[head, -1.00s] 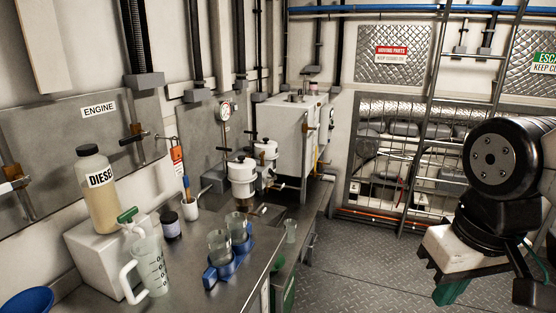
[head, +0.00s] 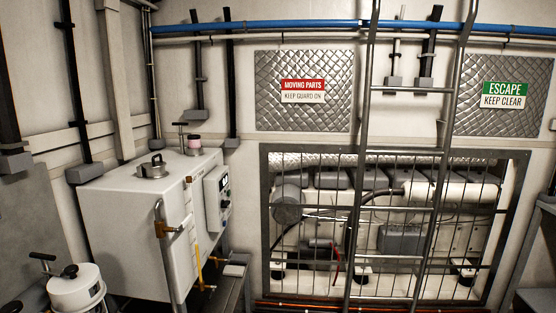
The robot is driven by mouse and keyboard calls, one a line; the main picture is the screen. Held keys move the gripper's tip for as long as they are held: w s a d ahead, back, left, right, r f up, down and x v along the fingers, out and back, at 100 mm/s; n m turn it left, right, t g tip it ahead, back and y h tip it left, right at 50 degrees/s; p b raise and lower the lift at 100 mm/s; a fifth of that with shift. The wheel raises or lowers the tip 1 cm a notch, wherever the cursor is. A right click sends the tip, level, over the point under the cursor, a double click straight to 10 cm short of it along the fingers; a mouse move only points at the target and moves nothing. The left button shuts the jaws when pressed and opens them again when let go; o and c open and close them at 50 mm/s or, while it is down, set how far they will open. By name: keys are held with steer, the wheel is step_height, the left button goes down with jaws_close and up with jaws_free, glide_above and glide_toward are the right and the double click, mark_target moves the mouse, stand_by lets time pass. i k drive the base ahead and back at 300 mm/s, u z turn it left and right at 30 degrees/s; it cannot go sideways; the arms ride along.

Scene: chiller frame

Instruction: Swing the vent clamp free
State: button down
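No part is labelled as the vent clamp, and I cannot tell for sure which one it is. A white box-shaped tank (head: 125,220) stands left of centre in the head view. A grey bent bar with a brass fitting (head: 170,230) is on its front face. A round metal cap with a dark knob (head: 153,168) sits on its top. A T-handle (head: 181,131) stands upright at the tank's back. A white round housing with a black knob (head: 76,288) is at the lower left, cut by the frame edge. My gripper is not in view.
A barred guard (head: 390,210) covers machinery at the back. A metal ladder (head: 360,180) stands before it. A control box (head: 217,198) and a yellow upright tube (head: 198,268) are on the tank's right. A blue pipe (head: 300,27) runs along the top.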

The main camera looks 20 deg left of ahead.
mark_target(180, 124)
steer(key=u, duration=0.1)
steer(key=i, duration=1.8)
steer(key=u, duration=1.25)
steer(key=i, duration=1.25)
steer(key=u, duration=0.85)
